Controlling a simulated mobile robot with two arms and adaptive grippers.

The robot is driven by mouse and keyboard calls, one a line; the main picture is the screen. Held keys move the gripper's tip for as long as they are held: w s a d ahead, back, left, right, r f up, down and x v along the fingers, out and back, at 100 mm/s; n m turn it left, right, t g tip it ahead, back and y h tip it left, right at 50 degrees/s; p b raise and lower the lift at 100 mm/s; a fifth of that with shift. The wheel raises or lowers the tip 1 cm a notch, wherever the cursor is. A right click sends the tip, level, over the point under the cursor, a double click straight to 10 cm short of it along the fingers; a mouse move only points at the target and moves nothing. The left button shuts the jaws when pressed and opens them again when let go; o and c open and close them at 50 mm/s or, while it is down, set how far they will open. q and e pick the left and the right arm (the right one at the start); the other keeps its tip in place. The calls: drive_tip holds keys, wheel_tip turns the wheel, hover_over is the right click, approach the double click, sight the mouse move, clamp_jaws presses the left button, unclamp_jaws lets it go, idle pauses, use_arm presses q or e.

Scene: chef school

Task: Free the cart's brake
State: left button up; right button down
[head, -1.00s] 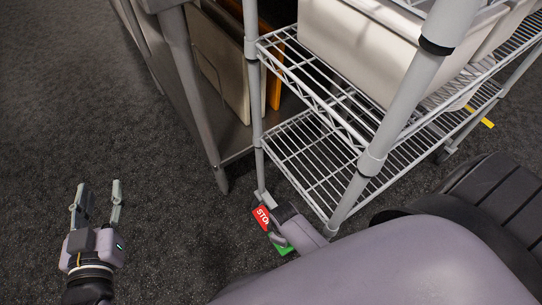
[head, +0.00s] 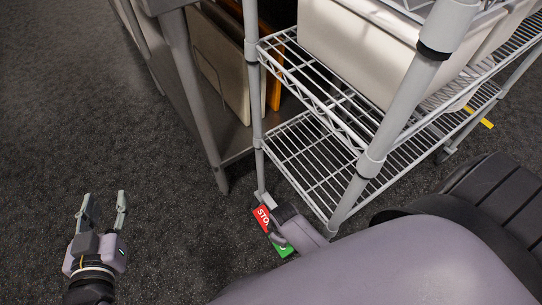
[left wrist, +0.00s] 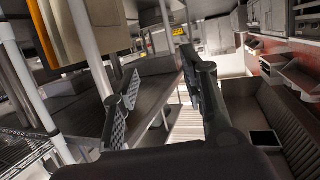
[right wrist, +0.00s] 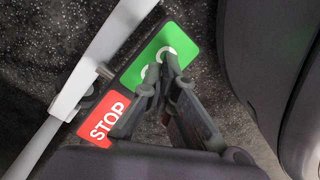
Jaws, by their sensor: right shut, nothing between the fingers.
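The cart (head: 372,160) is a grey wire-shelf rack on casters. In the right wrist view the red end (right wrist: 103,122) is at lower left and the green end (right wrist: 184,45) at upper right. My right gripper (right wrist: 160,72) is shut and empty, with its fingertips over the green end; I cannot tell whether they touch it. In the head view my arm partly hides it. My left gripper (head: 104,204) is open and empty above the floor at left.
A steel table (head: 178,80) with upright boards (head: 222,65) on its lower shelf stands left of the cart. White bins (head: 360,50) sit on the cart's upper shelf. The dark floor (head: 140,150) at left is clear.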

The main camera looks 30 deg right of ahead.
drive_tip(key=shift+r+p, duration=0.55)
drive_tip(key=shift+p, duration=0.05)
drive_tip(key=shift+r+p, duration=0.4)
drive_tip(key=shift+p, duration=0.1)
drive_tip(key=shift+r+p, duration=0.65)
drive_tip(key=shift+p, duration=0.1)
use_arm(q)
drive_tip(key=shift+s+a+f+g+y+p, duration=0.55)
drive_tip(key=shift+s+a+f+g, duration=0.9)
drive_tip(key=shift+s+f+g, duration=1.85)
drive_tip(key=shift+s+a+f+g+y+p, duration=0.1)
drive_tip(key=shift+s+a+f+g+y, duration=1.2)
drive_tip(key=shift+s, duration=3.25)
use_arm(e)
drive_tip(key=shift+r, duration=0.55)
drive_tip(key=shift+r+p, duration=0.8)
drive_tip(key=shift+p, duration=0.15)
use_arm(q)
wheel_tip(320, 180, down, 6)
drive_tip(key=w+g, duration=0.1)
drive_tip(key=g, duration=0.1)
drive_tip(key=shift+w+n+h+p, duration=0.2)
drive_tip(key=shift+n+h+p, duration=0.1)
drive_tip(key=shift+h+p, duration=0.15)
use_arm(e)
drive_tip(key=shift+r, duration=0.3)
use_arm(q)
drive_tip(key=shift+r, duration=0.1)
